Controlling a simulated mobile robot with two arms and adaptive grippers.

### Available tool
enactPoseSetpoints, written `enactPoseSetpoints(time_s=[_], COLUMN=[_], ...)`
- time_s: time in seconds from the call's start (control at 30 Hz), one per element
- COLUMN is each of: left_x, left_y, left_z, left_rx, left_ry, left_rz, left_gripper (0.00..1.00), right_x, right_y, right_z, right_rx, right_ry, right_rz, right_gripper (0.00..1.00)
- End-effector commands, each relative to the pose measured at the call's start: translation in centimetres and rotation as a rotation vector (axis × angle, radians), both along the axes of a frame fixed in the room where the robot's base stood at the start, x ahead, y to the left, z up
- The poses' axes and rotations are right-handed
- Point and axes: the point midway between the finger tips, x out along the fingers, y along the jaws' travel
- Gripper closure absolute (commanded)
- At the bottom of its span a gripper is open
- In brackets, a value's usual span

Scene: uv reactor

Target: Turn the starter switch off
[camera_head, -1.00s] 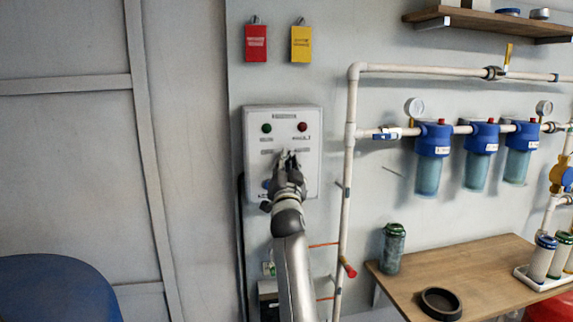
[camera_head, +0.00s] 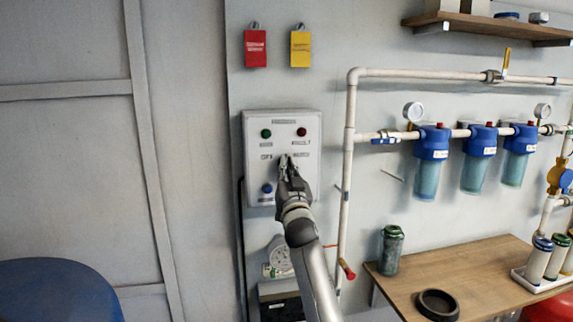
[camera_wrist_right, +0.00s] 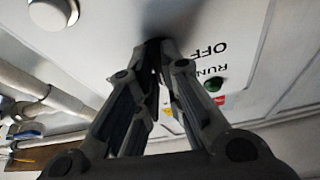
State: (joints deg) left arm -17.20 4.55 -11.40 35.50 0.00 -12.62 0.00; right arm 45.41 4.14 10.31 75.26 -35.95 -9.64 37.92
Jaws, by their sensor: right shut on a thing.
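The white control box (camera_head: 311,180) is on the wall, with a green lamp (camera_head: 266,133), a red lamp (camera_head: 301,132) and a blue button (camera_head: 267,188). My right gripper (camera_head: 285,160) is at the middle of its face, below the lamps. Its fingers are shut on the starter switch, which they mostly hide; a dark part shows between the fingertips in the right wrist view. The switch's exact angle cannot be told. An OFF label (camera_wrist_right: 208,48) is beside the fingers in the right wrist view. My left gripper is not in view.
A white pipe (camera_head: 348,150) runs upright just right of the box. Blue filter housings (camera_head: 432,142) hang further right. A wooden table (camera_head: 480,278) holds a green can (camera_head: 391,250) and a dark ring (camera_head: 438,305). Red (camera_head: 255,48) and yellow (camera_head: 301,48) tags hang above.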

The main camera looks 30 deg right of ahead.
Motion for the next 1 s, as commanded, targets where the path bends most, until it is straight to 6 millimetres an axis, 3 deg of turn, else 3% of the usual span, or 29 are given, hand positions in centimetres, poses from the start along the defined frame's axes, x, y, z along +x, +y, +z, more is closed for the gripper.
enactPoseSetpoints(time_s=[0.03, 0.5, 1.0], left_x=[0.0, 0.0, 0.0], left_y=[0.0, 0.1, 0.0], left_z=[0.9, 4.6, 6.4], left_rx=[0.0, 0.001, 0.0], left_ry=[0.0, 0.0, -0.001], left_rz=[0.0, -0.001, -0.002], left_gripper=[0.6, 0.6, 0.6], right_x=[-0.1, -0.1, -0.1], right_y=[-0.2, -0.4, -0.5], right_z=[0.7, 0.8, 0.7], right_rx=[-0.05, -0.451, -0.658], right_ry=[0.009, 0.112, 0.162], right_rz=[-0.002, -0.002, -0.003], right_gripper=[1.0, 1.0, 1.0])
